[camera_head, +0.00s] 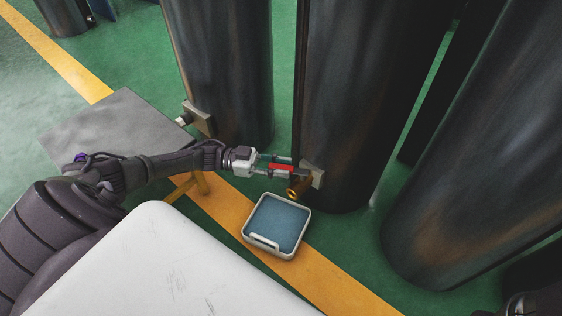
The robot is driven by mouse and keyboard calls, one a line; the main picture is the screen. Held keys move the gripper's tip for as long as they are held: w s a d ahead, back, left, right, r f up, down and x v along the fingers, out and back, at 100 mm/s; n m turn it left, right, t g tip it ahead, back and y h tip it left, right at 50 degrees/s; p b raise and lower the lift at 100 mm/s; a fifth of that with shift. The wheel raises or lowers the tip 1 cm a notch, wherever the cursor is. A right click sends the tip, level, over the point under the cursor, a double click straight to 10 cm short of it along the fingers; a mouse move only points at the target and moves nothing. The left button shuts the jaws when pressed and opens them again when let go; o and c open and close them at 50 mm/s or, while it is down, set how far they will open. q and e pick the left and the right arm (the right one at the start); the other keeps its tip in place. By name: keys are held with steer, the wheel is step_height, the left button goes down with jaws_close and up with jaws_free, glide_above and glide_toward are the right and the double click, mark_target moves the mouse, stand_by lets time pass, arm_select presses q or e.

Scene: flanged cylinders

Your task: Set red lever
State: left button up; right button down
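The red lever (281,168) sits at a brass-coloured valve fitting (297,188) low on the middle dark cylinder (362,90). A grey square flange (313,175) joins the fitting to the cylinder. My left gripper (283,166) reaches in from the left, with its fingers at the red lever, which shows between them. The fingers partly cover the lever, and I cannot tell whether they press on it or stand apart from it.
Another large cylinder (222,70) with its own flange (199,119) stands left, and one (480,150) stands right. A blue-topped tray (249,238) lies on the floor below the valve. A white surface (160,270) fills the lower left. A grey platform (110,125) is behind my arm.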

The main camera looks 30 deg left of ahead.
mark_target(281, 167)
arm_select(q)
steer(key=shift+o, duration=1.2)
steer(key=shift+r, duration=0.15)
step_height(281, 167, up, 10)
steer(key=shift+f, duration=0.15)
